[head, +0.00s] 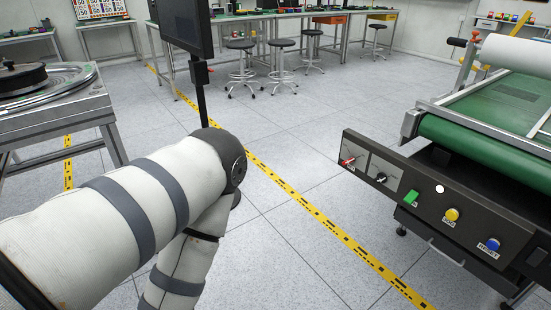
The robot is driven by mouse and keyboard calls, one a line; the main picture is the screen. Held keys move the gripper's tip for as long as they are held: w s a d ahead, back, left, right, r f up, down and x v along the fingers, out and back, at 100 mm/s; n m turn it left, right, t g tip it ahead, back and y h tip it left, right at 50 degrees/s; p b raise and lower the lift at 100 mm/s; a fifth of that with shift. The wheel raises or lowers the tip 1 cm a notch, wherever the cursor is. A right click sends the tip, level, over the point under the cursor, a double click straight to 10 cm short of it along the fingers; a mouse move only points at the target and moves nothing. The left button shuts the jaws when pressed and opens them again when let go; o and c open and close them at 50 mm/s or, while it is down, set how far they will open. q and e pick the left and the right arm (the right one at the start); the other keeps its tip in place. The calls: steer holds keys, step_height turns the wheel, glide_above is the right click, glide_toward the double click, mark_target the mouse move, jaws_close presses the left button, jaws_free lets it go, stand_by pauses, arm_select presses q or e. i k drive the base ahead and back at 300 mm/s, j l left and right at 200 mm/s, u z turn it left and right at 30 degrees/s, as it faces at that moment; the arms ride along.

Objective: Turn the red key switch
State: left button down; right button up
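The red key switch (347,161) sits on a light plate at the left end of a dark control panel (430,205), on the front of a machine at the right of the head view. Its red handle is small, so I cannot read its exact setting. My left arm comes in from the left, bends at the elbow and runs down out of the picture. Its gripper is out of view, and so is my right gripper. Nothing covers the switch.
A black knob (381,177) and green (411,197), yellow (452,214) and blue (493,243) buttons share the panel. A green conveyor belt (480,145) lies behind it. A turntable machine (50,85) stands left. Open floor with yellow tape (320,213) lies between.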

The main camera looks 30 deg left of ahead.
mark_target(351, 160)
steer(key=u, duration=0.3)
steer(key=i+j, duration=0.1)
steer(key=i, duration=1.15)
